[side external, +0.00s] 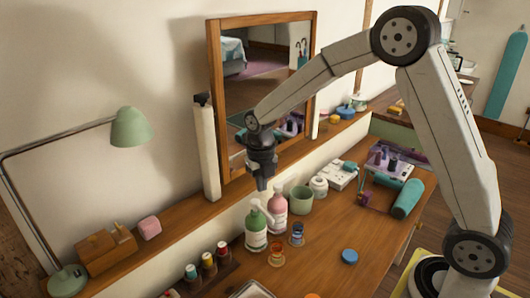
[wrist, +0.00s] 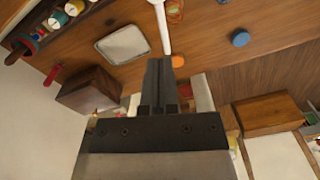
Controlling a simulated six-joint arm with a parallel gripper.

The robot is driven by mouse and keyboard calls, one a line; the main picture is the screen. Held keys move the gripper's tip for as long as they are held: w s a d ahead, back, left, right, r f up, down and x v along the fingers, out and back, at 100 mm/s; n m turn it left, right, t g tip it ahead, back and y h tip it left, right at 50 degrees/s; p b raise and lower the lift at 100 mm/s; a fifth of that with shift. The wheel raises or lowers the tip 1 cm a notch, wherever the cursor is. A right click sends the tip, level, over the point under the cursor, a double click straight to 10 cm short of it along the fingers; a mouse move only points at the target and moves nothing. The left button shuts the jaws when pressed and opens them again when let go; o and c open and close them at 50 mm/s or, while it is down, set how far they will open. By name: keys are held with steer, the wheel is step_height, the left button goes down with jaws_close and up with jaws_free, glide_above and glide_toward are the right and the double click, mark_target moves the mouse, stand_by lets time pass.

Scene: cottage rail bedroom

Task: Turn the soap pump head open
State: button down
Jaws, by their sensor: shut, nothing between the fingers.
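A green soap bottle (side external: 256,238) and a pink bottle (side external: 277,217) stand side by side on the wooden desk in the side view. A white pump head (side external: 262,214) shows at the top of the bottles; which one it belongs to is hard to tell. My gripper (side external: 262,187) points down just above it, shut and empty. The bottles' bodies are not visible there.
A green cup (side external: 301,200) and white jar (side external: 319,187) stand right of the bottles. Thread spools (side external: 208,261), a small amber glass (side external: 277,256) and a dark blue jar (side external: 297,235) are in front. A framed mirror (side external: 213,110) stands behind. The desk is clear around the blue disc (side external: 349,256).

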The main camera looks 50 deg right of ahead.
mark_target(262, 211)
steer(key=w+a+r+m+g+h, duration=0.1)
steer(key=a+m+h, duration=0.3)
steer(key=a+m, duration=0.6)
steer(key=m, duration=0.7)
steer(key=shift+w+r, duration=0.25)
steer(key=shift+r, duration=0.05)
steer(key=shift+d+f, duration=0.1)
steer(key=s+d+f, duration=0.2)
steer(key=d+f, duration=0.5)
steer(key=f, duration=0.2)
steer(key=shift+d, duration=0.2)
stand_by(0.5)
